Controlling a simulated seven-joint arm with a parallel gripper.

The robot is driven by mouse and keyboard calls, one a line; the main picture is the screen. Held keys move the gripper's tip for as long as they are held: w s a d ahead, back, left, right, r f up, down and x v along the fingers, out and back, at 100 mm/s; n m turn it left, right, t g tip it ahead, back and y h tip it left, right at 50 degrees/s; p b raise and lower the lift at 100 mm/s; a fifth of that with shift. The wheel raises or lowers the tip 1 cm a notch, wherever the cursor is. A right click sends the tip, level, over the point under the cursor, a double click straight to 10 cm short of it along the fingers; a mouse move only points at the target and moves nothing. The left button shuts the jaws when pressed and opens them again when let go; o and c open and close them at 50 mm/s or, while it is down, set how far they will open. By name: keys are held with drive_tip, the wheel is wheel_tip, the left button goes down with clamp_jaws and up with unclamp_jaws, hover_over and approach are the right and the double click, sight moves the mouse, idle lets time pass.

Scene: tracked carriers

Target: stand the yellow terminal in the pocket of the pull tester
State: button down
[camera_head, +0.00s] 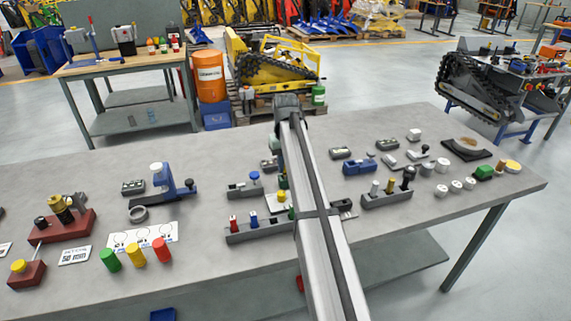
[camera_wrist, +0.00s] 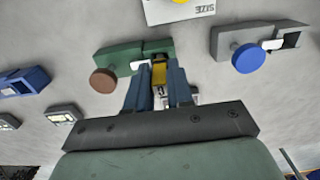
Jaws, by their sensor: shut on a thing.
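My gripper (camera_wrist: 159,90) has blue fingers, shut on the yellow terminal (camera_wrist: 159,73) in the wrist view. The terminal is at the pocket end of a green block with a brown knob (camera_wrist: 103,81), which looks like a pull tester (camera_wrist: 122,56). I cannot tell whether the terminal is inside the pocket or just above it. A similar grey block (camera_wrist: 232,38) with a blue knob (camera_wrist: 248,58) lies to the right, apart from my gripper. In the head view my arm hides the gripper and most of the green block (camera_head: 282,182).
A white size card (camera_wrist: 180,10) lies beyond the green block in the wrist view. A grey rack (camera_head: 265,233) with red and blue pieces stands nearer in the head view. A blue device (camera_head: 360,167) and several small parts are to the right. Bare table lies at front.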

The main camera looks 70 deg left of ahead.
drive_tip(key=shift+f, duration=0.3)
idle(0.5)
drive_tip(key=c, duration=0.9)
unclamp_jaws()
drive_tip(key=shift+o, duration=0.3)
drive_tip(key=o, duration=0.4)
drive_tip(key=shift+r, duration=0.2)
drive_tip(key=shift+r, duration=3.35)
